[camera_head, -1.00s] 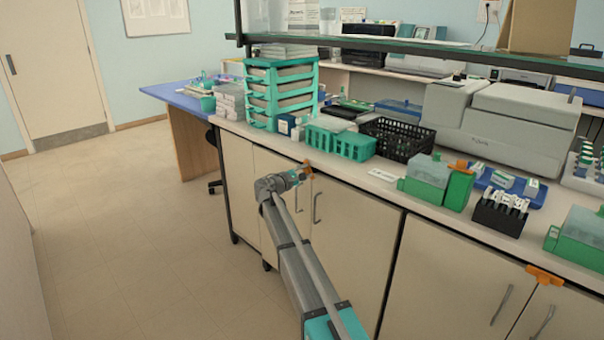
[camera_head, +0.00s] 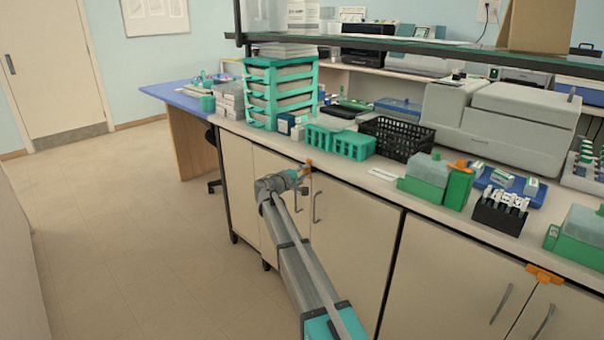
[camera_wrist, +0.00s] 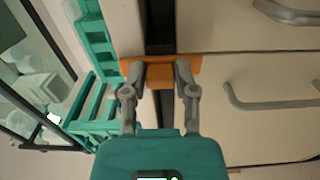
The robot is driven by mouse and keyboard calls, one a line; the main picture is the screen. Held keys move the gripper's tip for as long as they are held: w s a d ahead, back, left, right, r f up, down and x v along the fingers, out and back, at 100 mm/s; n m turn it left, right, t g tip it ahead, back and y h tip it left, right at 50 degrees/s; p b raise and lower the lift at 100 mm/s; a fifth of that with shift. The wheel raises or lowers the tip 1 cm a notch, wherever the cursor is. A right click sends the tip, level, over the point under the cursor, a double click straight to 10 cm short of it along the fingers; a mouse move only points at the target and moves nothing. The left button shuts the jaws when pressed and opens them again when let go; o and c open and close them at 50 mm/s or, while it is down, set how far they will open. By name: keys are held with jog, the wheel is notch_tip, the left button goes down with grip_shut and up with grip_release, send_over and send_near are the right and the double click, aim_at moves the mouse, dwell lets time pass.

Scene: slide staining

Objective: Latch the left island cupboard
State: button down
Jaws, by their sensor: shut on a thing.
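The left island cupboard has two pale doors, a left door (camera_head: 268,163) and a right door (camera_head: 352,235), which look closed. An orange latch (camera_head: 308,163) sits at the top of the seam between them, under the counter edge. My gripper (camera_head: 303,173) reaches it from the front. In the wrist view, the fingers of my gripper (camera_wrist: 160,72) are shut on the orange latch (camera_wrist: 160,66), one finger on each side. The right door's handle (camera_head: 317,207) shows. The left door's handle is partly hidden by my arm. How far the latch is turned is hard to tell.
A second orange latch (camera_head: 544,273) sits over the right cupboard's doors. On the counter above stand teal baskets (camera_head: 340,142), a black basket (camera_head: 398,138) and a drawer stack (camera_head: 280,92). Open floor (camera_head: 120,220) lies left of the island.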

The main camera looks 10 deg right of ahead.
jog(key=shift+d, duration=0.2)
jog(key=shift+c, duration=2)
grip_release()
jog(key=shift+a, duration=0.15)
jog(key=shift+s+a, duration=0.1)
jog(key=v, duration=1.1)
jog(key=shift+s+a, duration=0.15)
jog(key=shift+a, duration=0.05)
